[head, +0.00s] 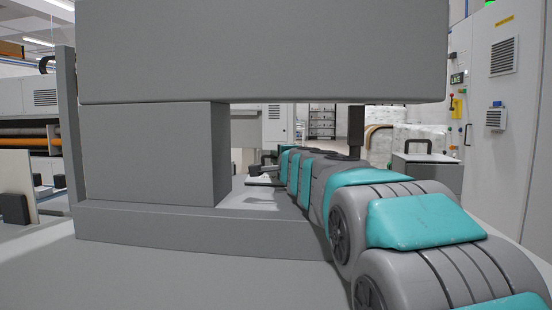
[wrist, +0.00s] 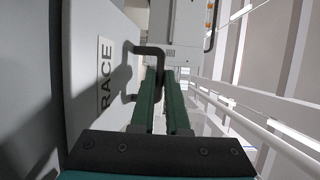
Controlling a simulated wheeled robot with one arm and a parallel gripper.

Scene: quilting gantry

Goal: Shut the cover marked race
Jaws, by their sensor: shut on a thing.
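The cover (wrist: 75,60) marked RACE is a grey panel along the left of the wrist view. Its white label (wrist: 105,75) reads RACE, turned sideways. A dark bracket handle (wrist: 150,50) stands out from the panel beside the label. My gripper (wrist: 166,85) has its green fingers shut on the outer bar of this handle, with the bar between them. In the head view my arm reaches forward past the grey machine block, and my gripper (head: 262,174) is small and far off. The label cannot be seen there, and how far the cover stands open cannot be told.
A large grey machine block (head: 150,155) with an overhanging beam (head: 260,50) fills the head view's middle. A white cabinet (head: 495,110) stands at the right. A grey box with a top handle (head: 427,170) is near it. A pale panel (head: 15,185) stands at the left.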

